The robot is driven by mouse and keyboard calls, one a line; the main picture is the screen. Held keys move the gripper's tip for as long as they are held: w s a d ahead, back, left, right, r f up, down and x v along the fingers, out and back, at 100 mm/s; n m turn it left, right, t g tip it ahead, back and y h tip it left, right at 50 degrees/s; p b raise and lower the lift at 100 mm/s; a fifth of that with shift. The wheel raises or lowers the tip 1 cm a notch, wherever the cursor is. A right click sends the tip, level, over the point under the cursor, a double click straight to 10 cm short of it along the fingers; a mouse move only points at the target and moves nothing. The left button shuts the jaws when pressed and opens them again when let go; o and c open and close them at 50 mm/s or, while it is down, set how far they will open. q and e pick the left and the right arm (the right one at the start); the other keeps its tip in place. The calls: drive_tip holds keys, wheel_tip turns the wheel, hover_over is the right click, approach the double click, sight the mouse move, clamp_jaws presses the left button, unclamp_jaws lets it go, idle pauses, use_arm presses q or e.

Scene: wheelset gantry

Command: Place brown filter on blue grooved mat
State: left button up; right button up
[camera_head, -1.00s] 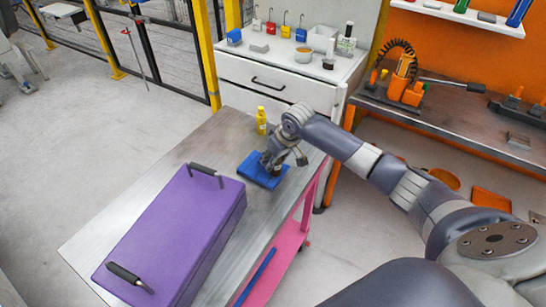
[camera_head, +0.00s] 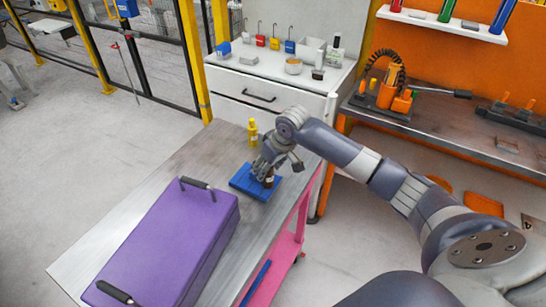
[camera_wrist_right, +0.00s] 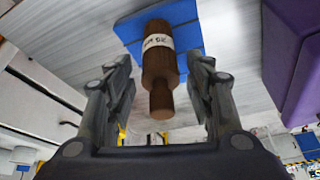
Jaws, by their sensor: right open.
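The brown filter (camera_head: 269,181) is at the blue grooved mat (camera_head: 243,184), over its right part in the head view, and looks upright. My right gripper's fingers partly hide it. In the right wrist view the filter (camera_wrist_right: 160,70) has a white label and a narrower end toward the camera. The blue mat (camera_wrist_right: 128,32) shows behind it. My right gripper (camera_wrist_right: 160,95) is open, with one finger on each side of the filter and visible gaps to it. In the head view the right gripper (camera_head: 264,166) is just above the mat. My left gripper is not in view.
A purple case (camera_head: 170,240) with black handles fills the near part of the metal-topped cart (camera_head: 190,158). A yellow bottle (camera_head: 252,133) stands behind the mat. A white drawer cabinet (camera_head: 285,85) and an orange workbench (camera_head: 440,125) are beyond.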

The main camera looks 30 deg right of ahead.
drive_tip(key=a+b+v, duration=0.1)
drive_tip(key=v, duration=0.8)
drive_tip(key=shift+d, duration=0.5)
